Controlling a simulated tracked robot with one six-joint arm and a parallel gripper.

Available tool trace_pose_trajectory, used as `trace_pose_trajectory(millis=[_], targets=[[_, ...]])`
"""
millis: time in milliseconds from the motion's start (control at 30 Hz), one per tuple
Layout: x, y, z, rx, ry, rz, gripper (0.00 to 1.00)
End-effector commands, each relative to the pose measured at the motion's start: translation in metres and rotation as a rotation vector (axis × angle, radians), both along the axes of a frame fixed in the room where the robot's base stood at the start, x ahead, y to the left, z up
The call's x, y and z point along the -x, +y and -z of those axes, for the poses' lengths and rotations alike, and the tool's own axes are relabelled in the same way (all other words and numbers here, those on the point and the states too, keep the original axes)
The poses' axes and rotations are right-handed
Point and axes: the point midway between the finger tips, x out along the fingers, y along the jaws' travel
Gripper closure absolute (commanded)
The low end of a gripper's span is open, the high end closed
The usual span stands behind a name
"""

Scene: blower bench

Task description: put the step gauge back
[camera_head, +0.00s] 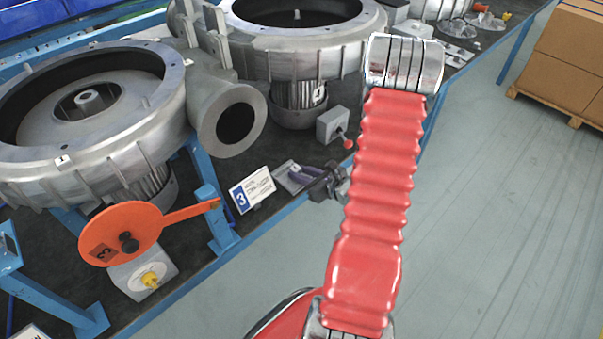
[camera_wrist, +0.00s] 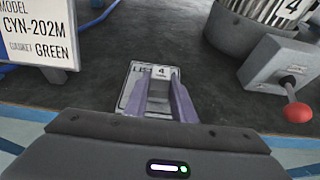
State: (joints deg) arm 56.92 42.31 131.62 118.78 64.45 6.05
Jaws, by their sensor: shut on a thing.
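My gripper (camera_head: 325,186) is low over the dark bench top, near its front edge. A pale flat plate (camera_wrist: 129,88) with dark lettering shows beside and under the fingers. I cannot tell whether the gauge touches this plate or is just above it. In the head view my arm and gripper partly cover this spot.
A numbered sign (camera_head: 251,190) stands left of my gripper. A grey box with a red-knobbed lever (camera_head: 335,125) is beyond it to the right. Large blower housings (camera_head: 90,110) fill the back. An orange disc with a handle (camera_head: 125,235) stands at left.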

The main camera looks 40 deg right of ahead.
Motion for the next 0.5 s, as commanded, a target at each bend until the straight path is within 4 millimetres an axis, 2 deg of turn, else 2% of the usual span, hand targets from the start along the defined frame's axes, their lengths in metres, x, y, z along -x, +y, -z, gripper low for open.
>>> trace_pose_trajectory(millis=[400, 433, 500], targets=[[-0.0003, 0.0003, 0.0038, 0.0, -0.001, 0.0, 1.0], [-0.0002, 0.0004, 0.004, 0.0, 0.0, -0.001, 0.76], [-0.0003, 0.0004, 0.0038, 0.0, 0.0, -0.001, 0.71]])
